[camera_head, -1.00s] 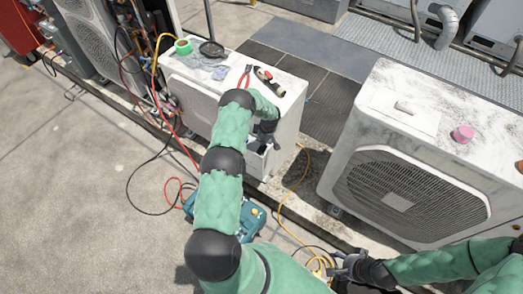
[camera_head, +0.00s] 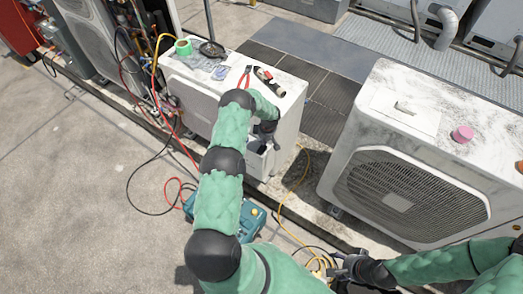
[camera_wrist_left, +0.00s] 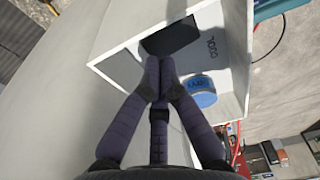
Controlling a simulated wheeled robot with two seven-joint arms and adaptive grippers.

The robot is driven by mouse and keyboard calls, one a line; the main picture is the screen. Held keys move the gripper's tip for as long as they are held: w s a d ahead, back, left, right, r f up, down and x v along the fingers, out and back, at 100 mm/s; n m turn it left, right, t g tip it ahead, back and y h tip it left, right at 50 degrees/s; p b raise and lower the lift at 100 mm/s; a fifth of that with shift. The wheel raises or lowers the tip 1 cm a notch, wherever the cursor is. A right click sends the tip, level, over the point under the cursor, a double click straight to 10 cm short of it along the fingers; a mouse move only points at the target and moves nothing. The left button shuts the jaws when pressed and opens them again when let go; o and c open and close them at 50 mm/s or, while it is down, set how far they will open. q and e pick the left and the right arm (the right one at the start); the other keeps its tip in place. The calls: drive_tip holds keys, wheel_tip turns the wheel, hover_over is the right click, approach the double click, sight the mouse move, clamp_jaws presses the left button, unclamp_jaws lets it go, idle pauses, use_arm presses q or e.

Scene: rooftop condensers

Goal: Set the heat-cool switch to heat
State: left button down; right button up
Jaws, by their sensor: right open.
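The control box (camera_wrist_left: 235,60) is a white housing on the unit's side in the left wrist view. It carries a black rectangular switch or opening (camera_wrist_left: 172,36), the printed word COOL (camera_wrist_left: 210,48) and a round blue part (camera_wrist_left: 200,88). I cannot tell the switch's setting. My left gripper (camera_wrist_left: 159,68) has its dark fingertips together just below the black rectangle. Whether they touch it is unclear. In the head view, my left gripper (camera_head: 264,143) is partly hidden by my arm at the unit's side. My right gripper (camera_head: 342,270) is open and empty at lower right.
The smaller white unit (camera_head: 225,108) carries green tape (camera_head: 183,47), red pliers (camera_head: 244,77) and other tools. A larger condenser (camera_head: 345,150) stands to the right. A teal device (camera_head: 250,222) and red and yellow hoses lie on the ground by my left arm. Open concrete is at left.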

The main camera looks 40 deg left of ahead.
sight(264, 147)
use_arm(q)
drive_tip(key=shift+f+b, duration=1.1)
drive_tip(key=shift+f, duration=0.05)
idle(0.6)
drive_tip(key=shift+r+p, duration=1.4)
drive_tip(key=shift+r, duration=2.15)
drive_tip(key=shift+s, duration=0.1)
